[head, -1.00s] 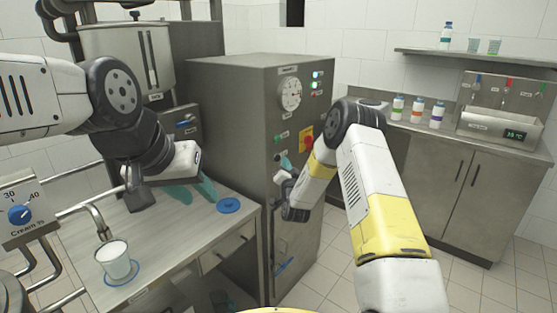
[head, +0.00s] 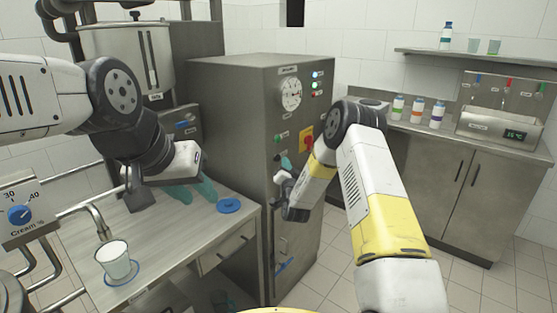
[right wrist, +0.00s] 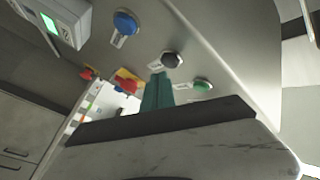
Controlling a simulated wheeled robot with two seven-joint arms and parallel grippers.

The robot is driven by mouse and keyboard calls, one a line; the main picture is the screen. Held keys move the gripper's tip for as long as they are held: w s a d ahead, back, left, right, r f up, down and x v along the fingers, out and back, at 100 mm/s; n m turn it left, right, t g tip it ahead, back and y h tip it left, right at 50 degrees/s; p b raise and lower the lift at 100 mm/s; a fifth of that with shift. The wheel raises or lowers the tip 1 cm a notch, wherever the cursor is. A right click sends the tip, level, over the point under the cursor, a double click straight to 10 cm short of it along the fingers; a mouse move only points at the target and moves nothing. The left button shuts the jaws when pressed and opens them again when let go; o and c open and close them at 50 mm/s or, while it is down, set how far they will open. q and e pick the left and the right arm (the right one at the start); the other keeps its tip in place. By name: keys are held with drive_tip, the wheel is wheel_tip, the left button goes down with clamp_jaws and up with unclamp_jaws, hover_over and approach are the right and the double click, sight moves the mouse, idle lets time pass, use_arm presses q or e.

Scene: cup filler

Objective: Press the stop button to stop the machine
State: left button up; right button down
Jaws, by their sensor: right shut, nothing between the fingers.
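The grey machine cabinet (head: 235,100) stands in the middle of the head view. Its front has a green button (head: 278,140), a dark button (head: 277,157) below it and a red switch on a yellow plate (head: 306,139). My right gripper (head: 286,162) is shut and empty, its teal fingertips close to the dark button. In the right wrist view the fingertips (right wrist: 158,78) point near the black button (right wrist: 172,60), with the green button (right wrist: 202,85) to its right. Labels are too small to read, so I cannot tell which is the stop button. My left gripper (head: 194,192) is open above the table.
A white cup (head: 115,265) stands on a blue ring under the spout on the table (head: 180,240). A blue lid (head: 229,205) lies at the table's right. The wrist view shows a blue button (right wrist: 125,22) and red switch (right wrist: 128,83). Bottles (head: 417,110) stand on the back counter.

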drive_tip(key=shift+a, duration=0.1)
idle(0.4)
drive_tip(key=shift+w+a, duration=0.25)
drive_tip(key=shift+w+a, duration=0.2)
drive_tip(key=shift+a, duration=0.05)
idle(0.6)
drive_tip(key=shift+s+d, duration=0.45)
drive_tip(key=shift+d, duration=0.1)
drive_tip(key=s+d, duration=0.4)
drive_tip(key=shift+d, duration=0.35)
drive_tip(key=shift+w, duration=0.1)
idle(0.7)
